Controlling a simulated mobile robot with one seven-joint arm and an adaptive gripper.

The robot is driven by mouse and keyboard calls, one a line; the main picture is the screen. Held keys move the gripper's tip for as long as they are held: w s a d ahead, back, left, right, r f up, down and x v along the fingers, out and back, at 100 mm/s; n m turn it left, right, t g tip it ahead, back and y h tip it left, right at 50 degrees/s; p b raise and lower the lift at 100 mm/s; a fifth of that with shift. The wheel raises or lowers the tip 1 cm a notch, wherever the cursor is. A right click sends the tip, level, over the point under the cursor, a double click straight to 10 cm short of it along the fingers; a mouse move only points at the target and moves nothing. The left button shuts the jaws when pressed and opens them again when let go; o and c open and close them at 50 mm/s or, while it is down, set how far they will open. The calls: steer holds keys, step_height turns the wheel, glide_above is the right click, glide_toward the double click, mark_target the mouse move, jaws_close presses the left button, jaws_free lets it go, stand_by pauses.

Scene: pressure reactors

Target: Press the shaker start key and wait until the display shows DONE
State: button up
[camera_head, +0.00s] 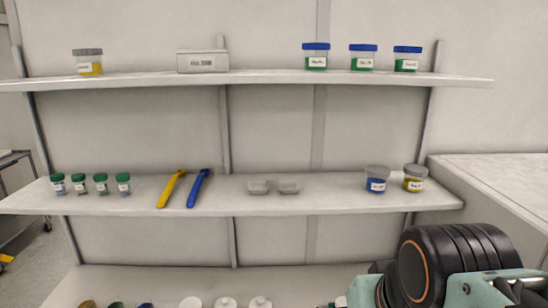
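The shaker, its start key and its display do not show in the head view. Part of my own arm, a black rounded joint with pale green links, fills the lower right corner. The fingers of my gripper are not in view.
A wall shelf has an upper board (270,78) with jars and a box (203,61). Its middle board (330,202) bears small vials, a yellow tool (171,188), a blue tool (198,188), two grey trays and two jars. A white worktop (500,178) lies right.

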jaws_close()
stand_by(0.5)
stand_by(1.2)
